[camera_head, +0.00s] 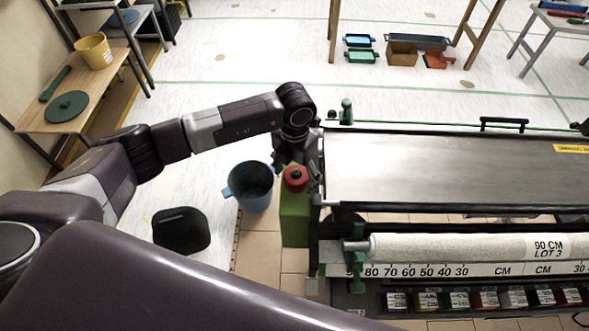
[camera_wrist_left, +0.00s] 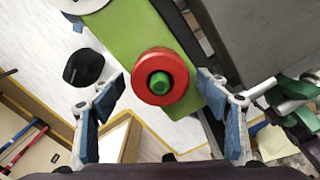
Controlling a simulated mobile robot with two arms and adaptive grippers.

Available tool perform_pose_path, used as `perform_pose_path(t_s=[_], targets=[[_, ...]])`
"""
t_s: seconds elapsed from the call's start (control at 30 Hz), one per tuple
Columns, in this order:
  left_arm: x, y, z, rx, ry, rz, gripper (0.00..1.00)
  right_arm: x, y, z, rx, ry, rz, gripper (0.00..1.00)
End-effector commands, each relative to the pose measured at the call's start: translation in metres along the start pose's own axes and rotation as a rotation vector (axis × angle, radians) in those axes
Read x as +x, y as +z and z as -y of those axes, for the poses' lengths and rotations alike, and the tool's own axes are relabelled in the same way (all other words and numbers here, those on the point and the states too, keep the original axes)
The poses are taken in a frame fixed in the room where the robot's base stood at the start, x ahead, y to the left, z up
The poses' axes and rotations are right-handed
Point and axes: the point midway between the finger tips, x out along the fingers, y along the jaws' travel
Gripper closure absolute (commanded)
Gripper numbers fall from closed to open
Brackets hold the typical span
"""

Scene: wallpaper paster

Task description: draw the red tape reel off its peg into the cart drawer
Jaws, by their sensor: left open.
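The red tape reel (camera_head: 295,184) sits at the top of an upright green panel (camera_head: 294,222) at the left end of the long table. In the left wrist view the red reel (camera_wrist_left: 144,89) is around a green peg (camera_wrist_left: 160,82), with the green panel (camera_wrist_left: 131,31) behind it. My left gripper (camera_head: 297,168) is open at the reel; its blue-padded fingers stand on either side of it in the wrist view, apart from it. I cannot clearly make out the cart drawer. My right gripper is not in view.
A paper roll (camera_head: 450,246) lies along the table's front, above a tray (camera_head: 365,302) of labelled coloured packs. A wooden bench (camera_head: 62,120) is at left.

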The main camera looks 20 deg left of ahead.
Motion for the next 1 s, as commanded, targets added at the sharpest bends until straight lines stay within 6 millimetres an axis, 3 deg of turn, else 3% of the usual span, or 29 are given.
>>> perform_pose_path(t_s=[0.17, 0.57, 0.6, 0.87, 1.0], targets=[[0.0004, 0.0000, 0.0002, 0.000, 0.000, 0.000, 0.31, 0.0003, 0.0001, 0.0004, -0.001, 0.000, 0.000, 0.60], [0.0000, 0.0001, 0.0002, 0.000, 0.000, 0.000, 0.74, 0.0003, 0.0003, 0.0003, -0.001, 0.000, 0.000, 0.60], [0.0000, 0.0001, 0.0002, 0.000, 0.000, 0.000, 0.53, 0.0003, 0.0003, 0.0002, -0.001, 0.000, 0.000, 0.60], [-0.0002, 0.0002, 0.0001, 0.000, 0.000, 0.001, 0.81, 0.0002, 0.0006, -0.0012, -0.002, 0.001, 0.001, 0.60], [-0.0014, 0.0003, 0.0001, 0.000, 0.000, 0.001, 0.81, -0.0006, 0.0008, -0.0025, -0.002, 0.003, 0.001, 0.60]])
